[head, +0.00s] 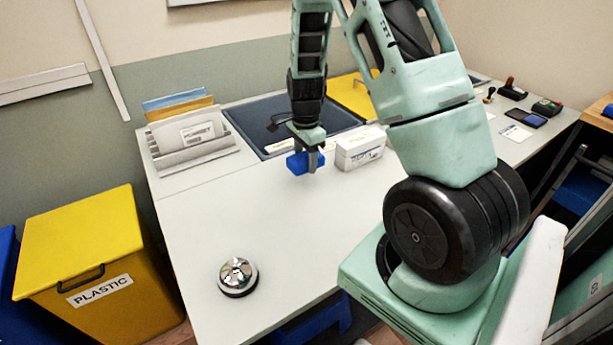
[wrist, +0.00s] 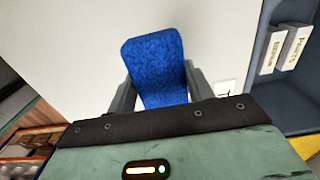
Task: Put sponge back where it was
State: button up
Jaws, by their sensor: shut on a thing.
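The sponge (head: 298,163) is a blue block held in my gripper (head: 312,162) in the head view. In the wrist view the blue sponge (wrist: 156,66) sits between the two dark fingers of my gripper (wrist: 160,90), which are shut on it. In the head view my gripper points down over the pale table (head: 235,210), left of a white box. I cannot tell whether the sponge touches the table top.
A white box (head: 360,150) stands just right of my gripper. Behind are a dark tray (head: 250,118) and a letter holder (head: 195,153). A silver bell (head: 238,276) stands at the front left. A yellow plastic bin (head: 85,245) is left of the table. The table's middle is clear.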

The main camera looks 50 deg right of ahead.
aim_at(306, 183)
jog(key=shift+f, duration=2.9)
jog(key=shift+f, duration=0.15)
jog(key=o, duration=1)
